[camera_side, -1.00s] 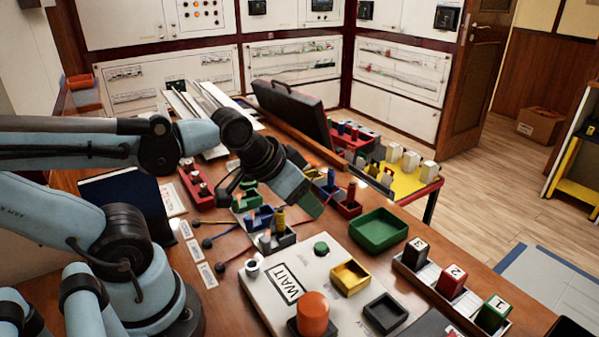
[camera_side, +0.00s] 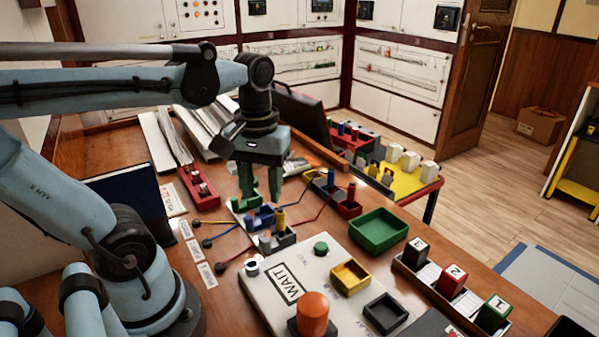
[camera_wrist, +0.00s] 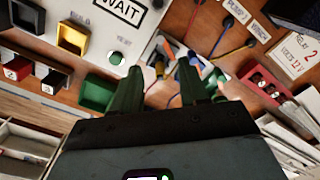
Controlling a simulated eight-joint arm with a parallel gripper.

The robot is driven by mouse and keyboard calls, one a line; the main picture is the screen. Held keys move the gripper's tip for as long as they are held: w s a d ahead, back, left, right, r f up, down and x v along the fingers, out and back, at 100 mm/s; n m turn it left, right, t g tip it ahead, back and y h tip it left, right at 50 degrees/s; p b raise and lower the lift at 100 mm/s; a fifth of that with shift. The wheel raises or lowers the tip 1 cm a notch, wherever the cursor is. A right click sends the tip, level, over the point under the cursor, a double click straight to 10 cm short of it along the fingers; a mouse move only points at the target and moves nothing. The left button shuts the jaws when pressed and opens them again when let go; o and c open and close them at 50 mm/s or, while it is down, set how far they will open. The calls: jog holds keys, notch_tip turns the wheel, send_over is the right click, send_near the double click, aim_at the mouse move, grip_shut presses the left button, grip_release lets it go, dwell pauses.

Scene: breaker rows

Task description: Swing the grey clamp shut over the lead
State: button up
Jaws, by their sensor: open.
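The grey clamp (camera_side: 279,240) sits at the near end of a short row of coloured clamps in the side view, with pale upright parts; whether it stands open or shut is too small to tell. The blue clamp (camera_side: 259,218) is behind it. A red lead (camera_side: 235,257) runs from a black plug (camera_side: 220,267) toward the grey clamp; its seating there is unclear. My gripper (camera_side: 260,198) points down with its green fingers apart and empty, above the row's far part, behind the grey clamp. The fingers also show in the wrist view (camera_wrist: 160,88), partly covering the row.
A yellow peg (camera_side: 279,217) stands close by the grey clamp. The panel marked WAIT (camera_side: 270,305) with an orange knob (camera_side: 313,313) lies in front. A green tray (camera_side: 379,231) is to the right, a red block with pegs (camera_side: 199,187) to the left.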

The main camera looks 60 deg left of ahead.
aim_at(265, 240)
jog(key=shift+f, duration=5.95)
grip_shut()
